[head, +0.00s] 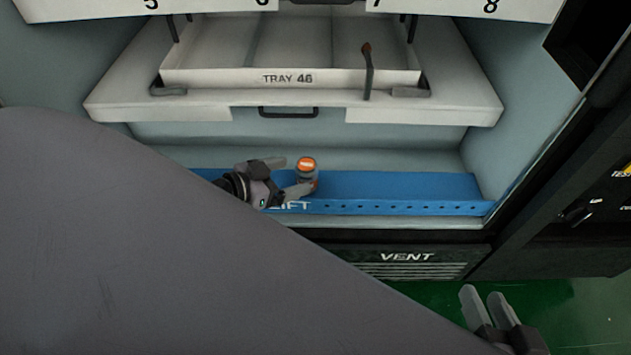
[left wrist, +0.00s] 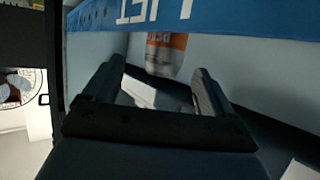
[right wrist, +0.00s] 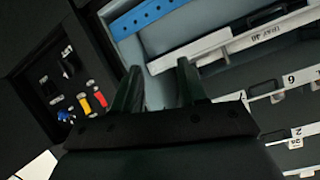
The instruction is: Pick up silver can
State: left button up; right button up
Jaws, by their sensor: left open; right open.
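The silver can (head: 306,172) with an orange top stands upright on the blue lift shelf, near its middle. My left gripper (head: 287,177) is open just left of the can in the head view, its fingers pointing toward it. In the left wrist view, the can (left wrist: 166,52) shows upside down, ahead of and between the open fingers (left wrist: 159,68), partly hidden by the lift's front edge. I cannot tell whether a finger touches it. My right gripper (head: 483,295) is open and empty at the lower right, away from the can.
The blue lift shelf (head: 400,190) has free room right of the can. A vent panel (head: 405,257) lies below. A dark control panel (head: 590,200) stands at right.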

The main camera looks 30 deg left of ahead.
aim_at(312, 168)
pick_arm(q)
jog(key=shift+w+f, duration=0.25)
jog(key=shift+w, duration=0.3)
jog(key=shift+b+x, duration=1.05)
jog(key=shift+x, duration=2.2)
jog(key=shift+r, duration=0.15)
jog(key=c, duration=1.2)
jog(key=shift+o, duration=0.2)
jog(key=shift+r, duration=0.1)
